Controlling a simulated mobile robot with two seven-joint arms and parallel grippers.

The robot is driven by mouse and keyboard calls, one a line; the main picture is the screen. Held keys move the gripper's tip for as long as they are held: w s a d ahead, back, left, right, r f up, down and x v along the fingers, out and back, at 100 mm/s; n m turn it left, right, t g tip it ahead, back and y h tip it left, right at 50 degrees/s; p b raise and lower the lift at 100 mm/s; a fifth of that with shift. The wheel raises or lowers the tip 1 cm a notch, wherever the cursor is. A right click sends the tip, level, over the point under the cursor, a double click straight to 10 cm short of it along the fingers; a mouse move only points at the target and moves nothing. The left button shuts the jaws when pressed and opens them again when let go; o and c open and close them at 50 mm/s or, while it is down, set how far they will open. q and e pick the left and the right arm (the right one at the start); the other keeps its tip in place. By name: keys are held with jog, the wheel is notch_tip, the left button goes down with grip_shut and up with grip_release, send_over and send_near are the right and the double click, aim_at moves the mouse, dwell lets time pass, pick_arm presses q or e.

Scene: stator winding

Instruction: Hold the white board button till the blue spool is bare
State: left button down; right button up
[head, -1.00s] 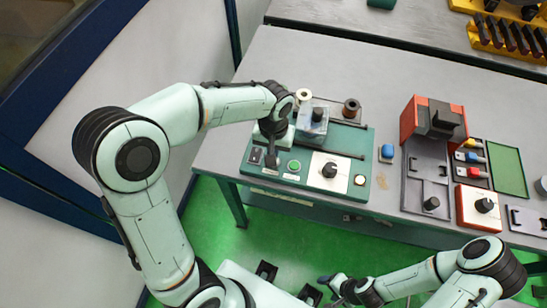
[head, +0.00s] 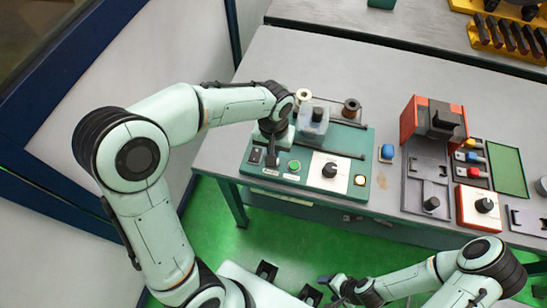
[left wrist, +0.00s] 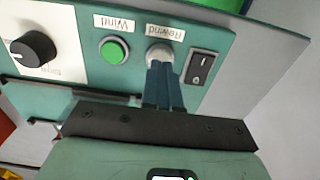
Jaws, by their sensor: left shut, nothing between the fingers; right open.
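The white Rewind button (left wrist: 159,55) shows in the left wrist view on the teal board (head: 256,176). My left gripper (left wrist: 161,66) is shut and empty, its fingertips at the button and overlapping its edge. How far the button is pressed cannot be told. In the head view the left gripper (head: 271,158) stands over the board's left part and hides the button. A clear cover (head: 314,128) stands at the board's back; something pale bluish is inside, and I cannot tell whether it is the blue spool or carries wire. My right gripper (head: 333,283) is open, low in front of the table.
A green Wind button (left wrist: 114,50) sits beside the white one, with a black rocker switch (left wrist: 199,67) on its other side. A black knob (head: 330,170) is on the board. Two wire spools (head: 304,95) (head: 351,107) stand behind. A blue-topped piece (head: 386,152) lies to the right.

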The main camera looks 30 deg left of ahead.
pick_arm(q)
jog(key=shift+f, duration=0.15)
pick_arm(e)
jog(key=shift+f, duration=0.1)
pick_arm(q)
jog(key=shift+f+b, duration=0.5)
jog(key=shift+f, duration=0.25)
pick_arm(e)
jog(key=shift+s+f, duration=0.4)
jog(key=shift+f, duration=0.15)
pick_arm(q)
jog(key=shift+f, duration=0.1)
pick_arm(e)
jog(key=shift+f, duration=0.1)
dwell(2.8)
pick_arm(q)
jog(key=shift+r+p, duration=0.7)
jog(key=shift+r, duration=0.6)
jog(key=shift+r+p, duration=1.25)
jog(key=shift+r, duration=1.05)
pick_arm(e)
jog(key=w+r, duration=0.3)
jog(key=r, duration=0.2)
jog(key=shift+w, duration=0.3)
pick_arm(q)
jog(key=shift+s+f, duration=0.1)
jog(key=shift+f, duration=0.05)
pick_arm(e)
jog(key=shift+s, duration=0.15)
